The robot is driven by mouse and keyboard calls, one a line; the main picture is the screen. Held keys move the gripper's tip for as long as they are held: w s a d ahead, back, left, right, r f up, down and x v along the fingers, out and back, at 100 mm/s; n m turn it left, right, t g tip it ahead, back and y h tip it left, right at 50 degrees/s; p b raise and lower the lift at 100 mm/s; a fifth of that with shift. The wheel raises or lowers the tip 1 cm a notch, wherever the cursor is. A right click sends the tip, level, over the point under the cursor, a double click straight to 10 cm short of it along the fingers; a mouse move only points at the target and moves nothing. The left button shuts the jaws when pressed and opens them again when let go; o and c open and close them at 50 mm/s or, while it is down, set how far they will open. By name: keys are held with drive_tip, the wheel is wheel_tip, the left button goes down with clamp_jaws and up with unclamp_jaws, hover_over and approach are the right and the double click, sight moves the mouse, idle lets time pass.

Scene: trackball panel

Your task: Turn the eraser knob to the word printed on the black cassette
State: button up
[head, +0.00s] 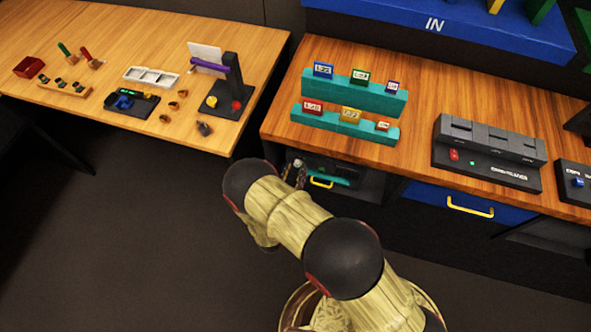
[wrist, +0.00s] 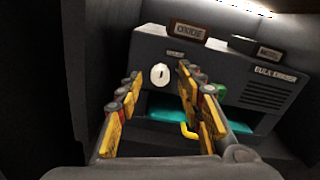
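The bulk eraser (wrist: 255,100) is a grey box with a "BULK ERASER" label, set in a dark cubby under the counter; it also shows in the head view (head: 345,168). Its round white knob (wrist: 160,75) has a short dark mark, close to upright. Brown word plates sit along its top: one reads "OXIDE" (wrist: 187,30), the other (wrist: 268,53) is too blurred to read. My gripper (wrist: 160,71) is open, its yellow fingers on either side of the knob in the wrist view; I cannot tell whether they touch it. I cannot make out a black cassette.
Coloured cassettes stand on teal racks (head: 352,131) on the counter. A grey device (head: 485,160) stands right of them. A yellow handle (wrist: 189,131) and teal surface (wrist: 165,113) lie below the eraser's front. Cubby walls are close around my gripper.

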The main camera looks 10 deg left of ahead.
drive_tip(key=shift+w, duration=0.45)
clamp_jaws()
idle(0.3)
